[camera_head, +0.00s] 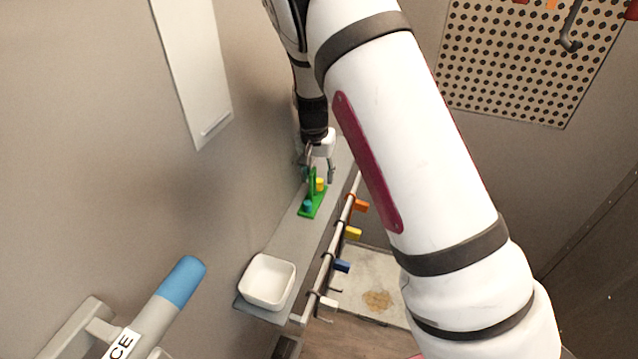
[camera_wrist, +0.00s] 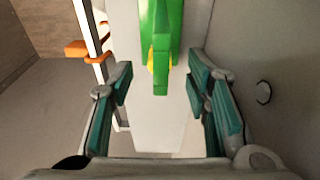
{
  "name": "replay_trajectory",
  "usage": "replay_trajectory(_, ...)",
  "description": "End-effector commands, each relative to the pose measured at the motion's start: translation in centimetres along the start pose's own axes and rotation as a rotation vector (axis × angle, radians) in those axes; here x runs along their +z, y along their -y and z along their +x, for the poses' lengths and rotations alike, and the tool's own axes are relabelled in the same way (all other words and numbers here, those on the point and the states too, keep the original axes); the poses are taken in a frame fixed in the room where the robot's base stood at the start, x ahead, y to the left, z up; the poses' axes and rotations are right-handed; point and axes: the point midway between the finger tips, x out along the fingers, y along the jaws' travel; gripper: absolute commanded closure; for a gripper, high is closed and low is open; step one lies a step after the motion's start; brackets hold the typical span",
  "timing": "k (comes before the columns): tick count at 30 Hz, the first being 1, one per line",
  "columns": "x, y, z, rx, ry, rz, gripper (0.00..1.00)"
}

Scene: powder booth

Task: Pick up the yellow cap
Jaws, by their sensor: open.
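The yellow cap (camera_head: 320,185) sits on a green holder (camera_head: 318,207) on a narrow grey shelf, next to the holder's green upright. A blue cap (camera_head: 308,205) sits at the holder's near end. My gripper (camera_head: 319,168) is above the far end of the holder, with its jaws open and empty. In the wrist view the open fingers (camera_wrist: 159,82) stand apart with a gap between them. There the yellow cap (camera_wrist: 150,62) shows only as slivers beside the green upright (camera_wrist: 161,70), which hides most of it. I see no contact between the fingers and the cap.
A white bowl (camera_head: 262,301) stands at the shelf's near end. A rail (camera_head: 338,230) with orange (camera_head: 361,206), yellow (camera_head: 353,233) and blue (camera_head: 342,266) hooks runs along the shelf's right side. The wall (camera_head: 255,130) is close on the left. The shelf (camera_head: 279,240) is bare between bowl and holder.

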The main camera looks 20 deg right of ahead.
Motion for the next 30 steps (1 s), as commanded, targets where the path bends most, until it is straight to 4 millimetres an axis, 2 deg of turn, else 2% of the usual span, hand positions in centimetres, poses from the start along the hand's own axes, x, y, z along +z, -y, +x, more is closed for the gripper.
replay_trajectory(3, 0.0, -0.1, 1.5, 0.001, 0.001, 0.001, 0.56)
replay_trajectory(6, 0.0, 0.0, 2.1, 0.0, 0.001, 0.0, 0.56)
replay_trajectory(13, 0.0, 0.0, 2.3, -0.001, 0.0, 0.0, 0.56)
replay_trajectory(18, 0.0, 0.0, 2.2, -0.001, 0.0, 0.0, 0.86)
replay_trajectory(19, 0.0, 0.0, 2.2, -0.001, 0.0, 0.0, 0.89)
replay_trajectory(30, 0.0, 0.0, 2.2, -0.001, 0.0, 0.0, 0.89)
